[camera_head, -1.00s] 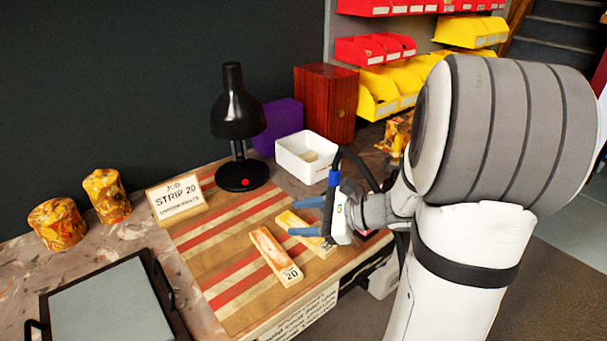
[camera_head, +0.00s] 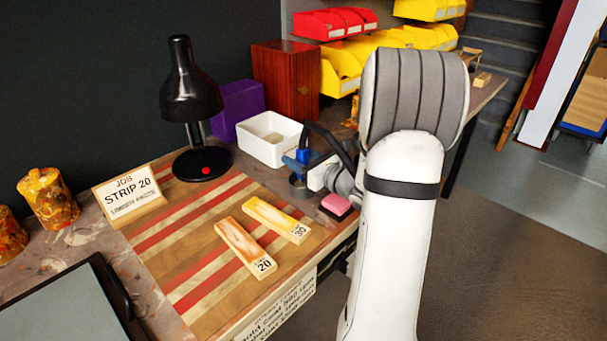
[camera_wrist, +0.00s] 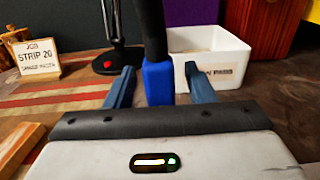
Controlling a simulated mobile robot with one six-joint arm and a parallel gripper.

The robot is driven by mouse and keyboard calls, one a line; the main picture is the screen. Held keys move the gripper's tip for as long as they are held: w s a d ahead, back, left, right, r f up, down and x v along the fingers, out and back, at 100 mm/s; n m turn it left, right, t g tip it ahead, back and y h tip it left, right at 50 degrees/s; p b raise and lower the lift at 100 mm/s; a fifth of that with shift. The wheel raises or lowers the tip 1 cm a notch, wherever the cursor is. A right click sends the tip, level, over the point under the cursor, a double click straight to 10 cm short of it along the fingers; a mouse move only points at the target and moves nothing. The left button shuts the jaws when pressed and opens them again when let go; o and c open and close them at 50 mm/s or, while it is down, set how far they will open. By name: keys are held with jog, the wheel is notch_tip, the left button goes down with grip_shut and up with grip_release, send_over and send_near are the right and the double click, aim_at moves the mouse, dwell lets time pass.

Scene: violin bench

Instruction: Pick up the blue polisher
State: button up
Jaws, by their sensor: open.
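The blue polisher (camera_wrist: 158,84) shows in the wrist view as a blue block with a black upright part. It stands between the two blue fingers of my open gripper (camera_wrist: 159,70), with a visible gap on each side. Its lower part is hidden behind my gripper body. In the head view, my gripper (camera_head: 301,168) is over the bench, to the right of the striped board. Blue and grey parts overlap there, so the polisher's outline is hard to separate from the fingers.
A white bin (camera_head: 268,153) stands just behind my gripper, and a black lamp (camera_head: 190,95) farther left. Blocks marked 20 (camera_head: 245,243) and 30 (camera_head: 277,218) lie on the striped board (camera_head: 190,255). A pink block (camera_head: 337,204) sits near the bench edge beside my wrist.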

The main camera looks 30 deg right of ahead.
jog(key=shift+w+a, duration=0.2)
jog(key=shift+w, duration=0.3)
jog(key=c, duration=1.1)
